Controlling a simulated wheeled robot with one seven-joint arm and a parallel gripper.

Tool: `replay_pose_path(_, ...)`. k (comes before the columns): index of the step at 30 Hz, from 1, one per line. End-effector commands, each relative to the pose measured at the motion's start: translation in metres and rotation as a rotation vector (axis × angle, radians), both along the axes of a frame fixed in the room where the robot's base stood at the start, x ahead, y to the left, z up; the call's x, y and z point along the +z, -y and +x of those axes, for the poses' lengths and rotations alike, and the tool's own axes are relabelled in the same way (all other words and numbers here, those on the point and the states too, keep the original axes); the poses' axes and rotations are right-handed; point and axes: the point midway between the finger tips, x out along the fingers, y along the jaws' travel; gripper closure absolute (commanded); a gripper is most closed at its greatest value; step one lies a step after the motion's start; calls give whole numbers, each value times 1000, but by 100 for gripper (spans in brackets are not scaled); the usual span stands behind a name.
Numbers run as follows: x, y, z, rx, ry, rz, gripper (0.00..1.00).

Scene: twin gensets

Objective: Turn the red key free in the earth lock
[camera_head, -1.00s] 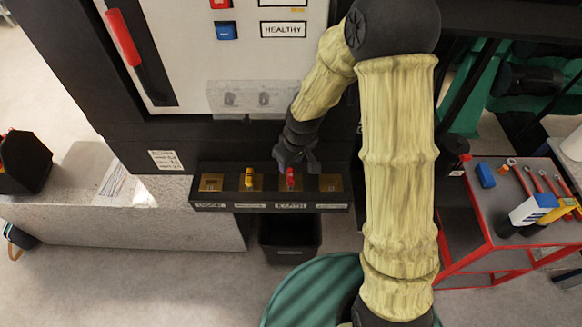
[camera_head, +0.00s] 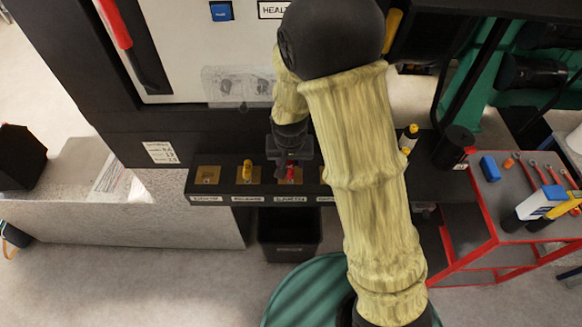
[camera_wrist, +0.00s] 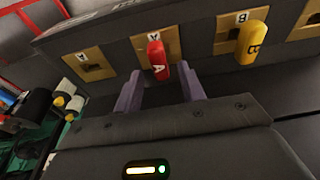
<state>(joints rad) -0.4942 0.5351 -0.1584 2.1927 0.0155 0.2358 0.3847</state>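The red key (camera_head: 292,173) stands in the third lock from the left on the dark lock bar (camera_head: 262,199). In the wrist view the red key (camera_wrist: 158,58), marked A, sits in a brass plate (camera_wrist: 143,50). My gripper (camera_wrist: 161,86) is open, with its two purple fingers on either side of the key's near end. A gap shows between each finger and the key. In the head view my gripper (camera_head: 287,163) is right over the key and partly hides it. The label under this lock is too small to read surely.
A yellow key (camera_head: 247,170), marked B in the wrist view (camera_wrist: 251,42), stands in the neighbouring lock. The outer locks hold no visible key. A cabinet panel (camera_head: 190,50) rises behind. A dark bin (camera_head: 290,237) sits below the bar. A red-framed tool cart (camera_head: 505,210) stands right.

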Motion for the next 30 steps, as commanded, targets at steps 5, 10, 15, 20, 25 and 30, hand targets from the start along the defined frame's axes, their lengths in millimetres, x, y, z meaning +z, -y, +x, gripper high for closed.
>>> replay_pose_path(5,-23,2,5,-2,1,-1,60)
replay_pose_path(10,-32,3,8,-3,1,0,60)
replay_pose_path(15,-31,3,8,-3,2,1,60)
replay_pose_path(20,-31,2,8,-2,1,0,64)
replay_pose_path(25,-31,2,7,0,1,0,97)
replay_pose_path(30,-32,2,7,16,1,1,100)
